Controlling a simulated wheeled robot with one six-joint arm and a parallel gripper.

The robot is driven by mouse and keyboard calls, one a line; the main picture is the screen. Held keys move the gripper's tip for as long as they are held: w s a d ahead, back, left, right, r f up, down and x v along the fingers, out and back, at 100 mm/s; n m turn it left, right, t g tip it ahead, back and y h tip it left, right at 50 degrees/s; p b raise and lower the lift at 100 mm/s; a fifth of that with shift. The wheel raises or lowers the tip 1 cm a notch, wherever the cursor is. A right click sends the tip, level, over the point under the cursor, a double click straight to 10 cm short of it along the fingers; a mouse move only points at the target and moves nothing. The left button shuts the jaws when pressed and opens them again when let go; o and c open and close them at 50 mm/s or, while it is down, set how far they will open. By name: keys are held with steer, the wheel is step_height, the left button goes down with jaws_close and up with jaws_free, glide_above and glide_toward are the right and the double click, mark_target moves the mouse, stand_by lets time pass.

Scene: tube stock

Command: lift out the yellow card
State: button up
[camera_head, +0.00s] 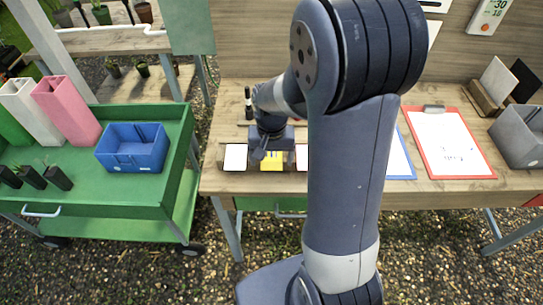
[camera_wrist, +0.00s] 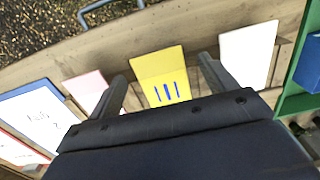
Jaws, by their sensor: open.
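The yellow card (camera_wrist: 158,72) stands in the middle of the wrist view, with several blue marks on its face. It also shows in the head view (camera_head: 271,161), partly hidden by my gripper. My gripper (camera_wrist: 162,70) is open, with one finger on either side of the yellow card in the wrist view. I cannot tell whether either finger touches it. A white card (camera_head: 235,157) stands to its left in the head view and a pink card (camera_head: 302,158) to its right, each in a slot of a wooden holder.
A red clipboard (camera_head: 446,143) and a partly hidden blue clipboard (camera_head: 402,158) lie on the wooden table. A grey bin (camera_head: 520,137) stands at the table's right. A green cart (camera_head: 120,190) on the left carries a blue bin (camera_head: 133,149), tall boxes and small pots.

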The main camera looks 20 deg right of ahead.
steer(key=shift+c, duration=0.2)
steer(key=c, duration=1)
